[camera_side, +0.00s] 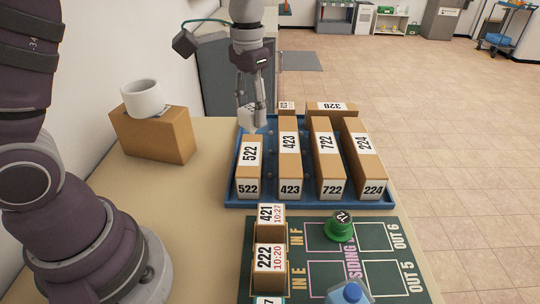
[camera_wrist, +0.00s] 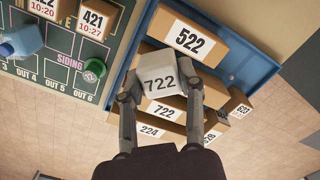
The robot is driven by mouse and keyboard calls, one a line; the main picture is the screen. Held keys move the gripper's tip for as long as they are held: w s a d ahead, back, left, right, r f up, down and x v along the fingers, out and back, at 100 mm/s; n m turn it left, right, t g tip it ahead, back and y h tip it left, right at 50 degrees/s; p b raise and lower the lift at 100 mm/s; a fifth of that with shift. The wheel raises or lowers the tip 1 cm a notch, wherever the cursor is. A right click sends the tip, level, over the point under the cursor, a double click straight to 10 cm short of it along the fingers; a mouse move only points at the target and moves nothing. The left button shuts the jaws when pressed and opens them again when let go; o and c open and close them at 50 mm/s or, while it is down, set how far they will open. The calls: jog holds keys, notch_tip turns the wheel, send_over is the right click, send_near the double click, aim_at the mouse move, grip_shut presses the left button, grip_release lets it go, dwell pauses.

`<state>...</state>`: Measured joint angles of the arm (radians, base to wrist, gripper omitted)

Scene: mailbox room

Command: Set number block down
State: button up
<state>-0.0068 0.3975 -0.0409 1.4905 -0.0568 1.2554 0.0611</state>
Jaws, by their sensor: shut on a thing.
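My gripper (camera_side: 253,98) is shut on a white number block (camera_side: 246,118) above the far left part of the blue tray (camera_side: 290,202). In the wrist view, the block (camera_wrist: 159,73) shows 722 and sits between both fingers of my gripper (camera_wrist: 162,92). The tray holds long cardboard boxes marked 522 (camera_side: 249,166), 423 (camera_side: 289,157), 722 (camera_side: 327,157) and 224 (camera_side: 362,157). The block hides part of the boxes behind it in the wrist view. I cannot tell whether it touches anything below.
A green board (camera_side: 400,225) lies in front of the tray, with boxes 421 (camera_side: 270,223) and 222 (camera_side: 269,272), a green knob-like piece (camera_side: 341,229) and a blue object (camera_side: 347,293). A cardboard box (camera_side: 152,135) bearing a white cup-like object (camera_side: 144,98) stands at left.

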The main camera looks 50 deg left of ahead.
jog(key=shift+w+a+r, duration=0.1)
jog(key=shift+w+a, duration=0.1)
jog(key=shift+a, duration=0.05)
jog(key=s+d+f+m, duration=0.1)
jog(key=s+d+m, duration=0.15)
jog(key=d, duration=0.25)
jog(key=m, duration=0.6)
send_near(216, 291)
notch_tip(216, 291, down, 4)
jog(key=shift+f, duration=0.55)
